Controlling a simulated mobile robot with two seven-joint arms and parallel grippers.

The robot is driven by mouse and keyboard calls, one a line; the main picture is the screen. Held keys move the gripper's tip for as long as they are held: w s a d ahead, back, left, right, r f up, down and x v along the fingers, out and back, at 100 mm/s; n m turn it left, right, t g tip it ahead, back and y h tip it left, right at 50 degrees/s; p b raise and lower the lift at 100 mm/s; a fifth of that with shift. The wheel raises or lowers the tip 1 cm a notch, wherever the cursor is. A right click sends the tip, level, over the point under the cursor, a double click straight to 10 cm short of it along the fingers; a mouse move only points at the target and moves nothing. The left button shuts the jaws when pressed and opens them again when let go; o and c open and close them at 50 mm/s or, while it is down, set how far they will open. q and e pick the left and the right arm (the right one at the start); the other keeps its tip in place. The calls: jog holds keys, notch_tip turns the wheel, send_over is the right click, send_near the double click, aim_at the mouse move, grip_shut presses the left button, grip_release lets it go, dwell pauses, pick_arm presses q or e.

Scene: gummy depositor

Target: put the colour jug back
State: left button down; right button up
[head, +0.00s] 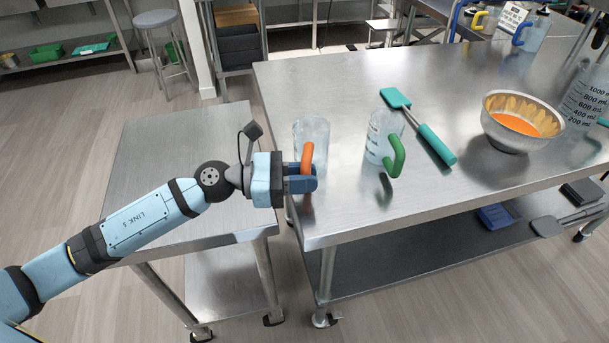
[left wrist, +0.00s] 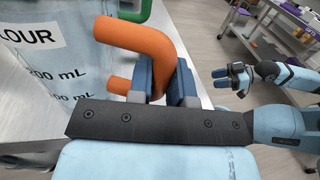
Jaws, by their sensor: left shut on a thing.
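The colour jug (head: 312,132) is clear plastic with an orange handle (head: 307,156). It is upright at the left front corner of the steel table, and I cannot tell whether its base touches the top. My left gripper (head: 303,180) is shut on the orange handle. In the left wrist view the handle (left wrist: 140,40) passes between the fingers, and the jug's label (left wrist: 30,35) reads "OLOUR", its start cut off. My right gripper (left wrist: 222,78) shows small in the left wrist view, away from the jug; its opening is too small to judge.
A green-handled jug (head: 380,140) stands just right, then a teal spatula (head: 430,138) and a metal bowl (head: 515,130) of orange liquid. A large measuring jug (head: 590,95) is at the right edge. A lower steel table (head: 180,160) adjoins on the left, its top bare.

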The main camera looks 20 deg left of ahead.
pick_arm(q)
jog(key=shift+f, duration=0.3)
pick_arm(e)
jog(key=shift+f, duration=0.2)
pick_arm(q)
jog(key=c, duration=1)
grip_release()
pick_arm(e)
jog(key=shift+r, duration=0.2)
pick_arm(q)
jog(key=shift+o, duration=0.2)
jog(key=shift+s+a+f+b, duration=0.1)
jog(key=shift+a+f+b, duration=0.05)
jog(key=shift+a+b, duration=0.2)
jog(key=b+v, duration=0.1)
jog(key=v, duration=1.2)
jog(key=shift+r+b, duration=0.2)
jog(key=shift+b, duration=0.15)
pick_arm(e)
jog(key=shift+w+a+r+t, duration=0.2)
jog(key=shift+a+r+t, duration=0.1)
jog(key=shift+r, duration=0.05)
